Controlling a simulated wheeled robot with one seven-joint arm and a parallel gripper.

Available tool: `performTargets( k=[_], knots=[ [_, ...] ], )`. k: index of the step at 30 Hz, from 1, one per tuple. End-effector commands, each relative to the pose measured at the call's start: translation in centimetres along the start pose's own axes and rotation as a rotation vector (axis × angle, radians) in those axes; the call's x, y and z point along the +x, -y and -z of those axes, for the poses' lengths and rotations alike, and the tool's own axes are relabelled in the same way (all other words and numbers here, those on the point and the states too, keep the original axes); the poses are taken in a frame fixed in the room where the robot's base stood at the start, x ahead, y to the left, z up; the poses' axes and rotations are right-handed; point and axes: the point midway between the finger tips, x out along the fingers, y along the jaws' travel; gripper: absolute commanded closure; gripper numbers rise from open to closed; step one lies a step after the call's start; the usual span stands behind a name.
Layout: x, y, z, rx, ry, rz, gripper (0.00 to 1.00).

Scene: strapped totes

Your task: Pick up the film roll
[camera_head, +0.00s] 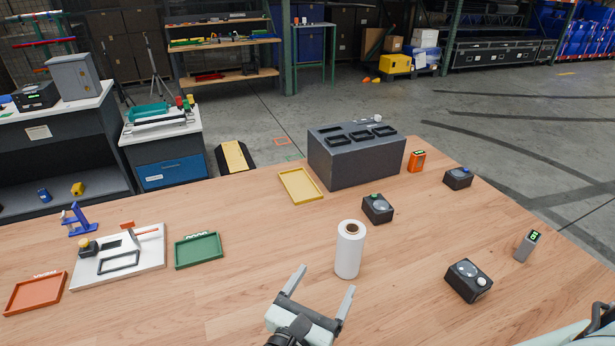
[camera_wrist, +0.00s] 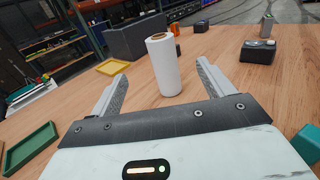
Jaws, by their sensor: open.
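The film roll (camera_head: 349,251) is a white upright cylinder with a brown core hole on top. It stands on the wooden table (camera_head: 240,290), near its middle. In the wrist view the film roll (camera_wrist: 163,66) shows between and beyond my two fingers. My gripper (camera_head: 327,280) is open and empty, in front of the roll. The fingertips point toward the roll, and a gap shows between them and the roll in the wrist view (camera_wrist: 154,76).
Black button boxes (camera_head: 377,208) (camera_head: 468,281) stand behind and right of the roll. A grey device (camera_head: 533,244) is at right. A large dark grey box (camera_head: 355,158) stands at the back. Green (camera_head: 198,250), yellow (camera_head: 301,185) and red (camera_head: 36,294) trays lie leftward. The table between green tray and roll is bare.

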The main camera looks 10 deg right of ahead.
Motion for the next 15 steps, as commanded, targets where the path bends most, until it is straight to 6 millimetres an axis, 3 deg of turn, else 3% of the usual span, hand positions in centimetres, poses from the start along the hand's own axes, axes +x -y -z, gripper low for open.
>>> performTargets(
  k=[5,15],
  knots=[
    [2.5,0.1,0.1,-0.001,0.000,0.006,0.19],
    [9.5,0.2,0.2,0.000,-0.001,0.007,0.19]
  ],
)
